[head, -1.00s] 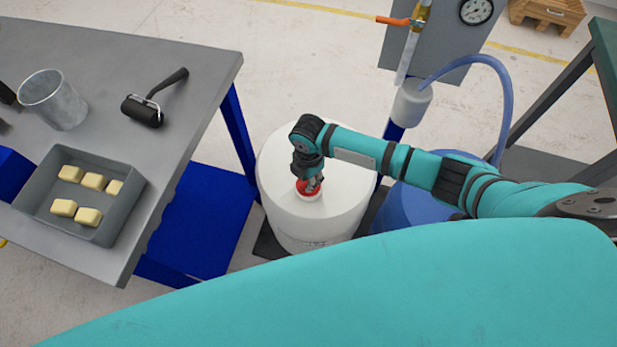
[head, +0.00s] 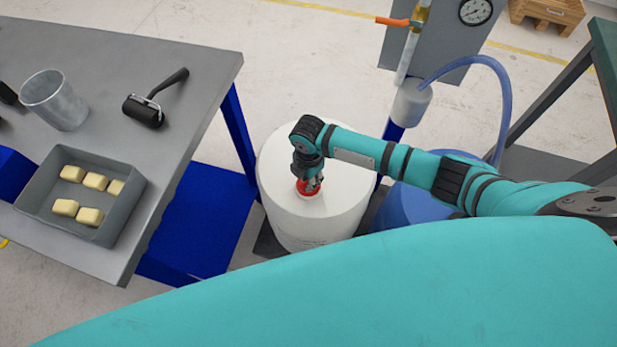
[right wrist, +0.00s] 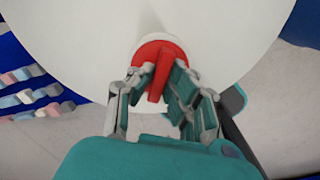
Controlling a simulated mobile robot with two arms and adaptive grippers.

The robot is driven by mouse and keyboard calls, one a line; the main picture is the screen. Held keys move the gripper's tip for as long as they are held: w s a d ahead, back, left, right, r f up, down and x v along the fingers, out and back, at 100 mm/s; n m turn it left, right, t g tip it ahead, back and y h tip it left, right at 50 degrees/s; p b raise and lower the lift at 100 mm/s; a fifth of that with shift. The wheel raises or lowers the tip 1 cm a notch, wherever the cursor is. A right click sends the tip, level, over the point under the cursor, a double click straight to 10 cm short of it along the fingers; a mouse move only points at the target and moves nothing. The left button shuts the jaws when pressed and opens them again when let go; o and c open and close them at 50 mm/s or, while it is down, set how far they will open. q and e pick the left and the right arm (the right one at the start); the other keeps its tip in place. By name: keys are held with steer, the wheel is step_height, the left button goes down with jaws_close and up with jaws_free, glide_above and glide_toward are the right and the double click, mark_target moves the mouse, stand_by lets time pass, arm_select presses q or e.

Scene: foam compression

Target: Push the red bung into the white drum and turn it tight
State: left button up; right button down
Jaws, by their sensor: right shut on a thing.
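The white drum (head: 335,205) stands on the floor at the middle of the head view. The red bung (head: 308,188) is at the opening in the drum's top; how deep it sits cannot be made out. In the right wrist view the bung (right wrist: 155,62) shows a round red head with a raised bar across it. My right gripper (head: 311,181) comes down from above and is shut on the bung's bar. Its fingers (right wrist: 162,95) lie on both sides of the bar in the right wrist view. My left gripper is not in view.
A grey table (head: 190,130) on the left carries a tray (head: 118,218) of yellow blocks, a metal cup (head: 55,100) and a black roller (head: 145,110). A blue drum (head: 410,205) stands right of the white drum, under my arm. A blue hose (head: 505,95) arches behind.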

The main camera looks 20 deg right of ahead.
steer(key=shift+f, duration=0.2)
stand_by(0.3)
steer(key=shift+s+r+m+p, duration=0.15)
steer(key=shift+r+m+p, duration=0.05)
steer(key=shift+m+p, duration=0.6)
steer(key=m+p, duration=0.2)
steer(key=m, duration=0.1)
steer(key=shift+m+p, duration=0.3)
steer(key=shift+m, duration=0.4)
steer(key=shift+f+m, duration=0.25)
steer(key=shift+m, duration=0.05)
steer(key=shift+r, duration=0.1)
